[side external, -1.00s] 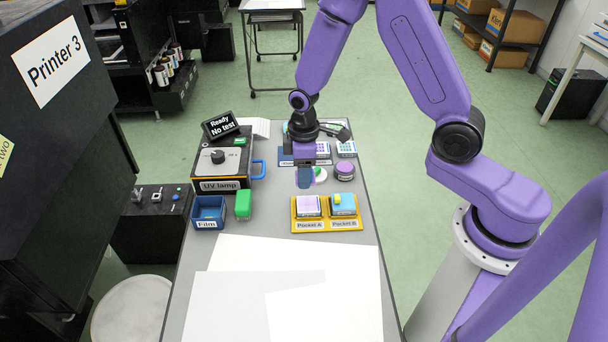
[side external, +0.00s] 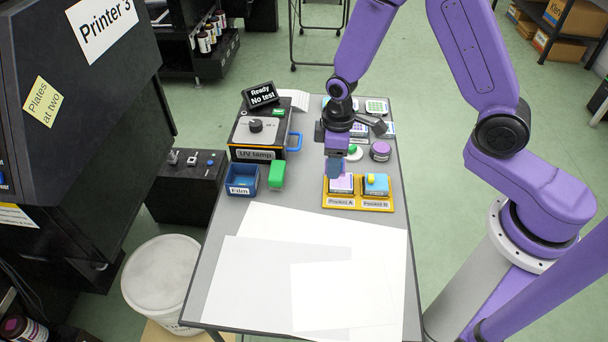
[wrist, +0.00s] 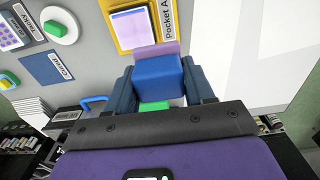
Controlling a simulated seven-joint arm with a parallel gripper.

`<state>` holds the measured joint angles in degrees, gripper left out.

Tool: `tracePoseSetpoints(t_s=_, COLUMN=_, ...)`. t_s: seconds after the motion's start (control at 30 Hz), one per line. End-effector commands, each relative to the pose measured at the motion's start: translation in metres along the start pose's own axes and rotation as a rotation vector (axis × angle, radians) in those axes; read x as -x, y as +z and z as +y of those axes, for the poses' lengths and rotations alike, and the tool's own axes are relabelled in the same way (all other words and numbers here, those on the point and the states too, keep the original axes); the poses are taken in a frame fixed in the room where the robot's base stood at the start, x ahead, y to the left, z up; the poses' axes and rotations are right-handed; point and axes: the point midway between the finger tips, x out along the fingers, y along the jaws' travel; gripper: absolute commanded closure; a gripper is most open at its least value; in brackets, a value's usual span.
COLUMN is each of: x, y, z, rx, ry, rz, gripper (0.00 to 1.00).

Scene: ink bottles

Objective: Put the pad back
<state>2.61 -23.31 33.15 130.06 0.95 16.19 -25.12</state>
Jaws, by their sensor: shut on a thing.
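My gripper (side external: 337,152) is shut on a blue block (wrist: 158,80) with a purple strip along its far edge, seemingly the pad. The fingers clasp its left and right sides in the wrist view. In the side view the held block (side external: 336,169) hangs just behind Pocket A and partly overlaps it. The yellow holder (side external: 358,204) has two pockets. Pocket A contains a lilac-topped block (side external: 341,185), also seen in the wrist view (wrist: 132,27). Pocket B contains a blue block (side external: 376,187) with a yellow piece on top. The blue mat marked Coarse (wrist: 48,68) is bare.
The UV lamp (side external: 256,134), blue Film bin (side external: 241,180) and green block (side external: 277,174) stand left of the holder. A purple-lidded jar (side external: 380,151) and a white disc with a green knob (wrist: 59,26) are behind it. White sheets (side external: 300,270) cover the table front.

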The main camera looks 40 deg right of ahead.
Motion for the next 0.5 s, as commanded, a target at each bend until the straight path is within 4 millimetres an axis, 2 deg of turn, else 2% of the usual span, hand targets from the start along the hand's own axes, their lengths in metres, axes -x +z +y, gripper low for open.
tracePoseSetpoints(t_s=0.2, x=-0.020, y=-0.035, z=0.022, rx=0.001, ry=0.000, rz=-0.001, gripper=0.80)
tracePoseSetpoints(t_s=0.5, x=-0.061, y=-0.061, z=0.038, rx=0.000, ry=-0.001, rz=-0.002, gripper=0.80)
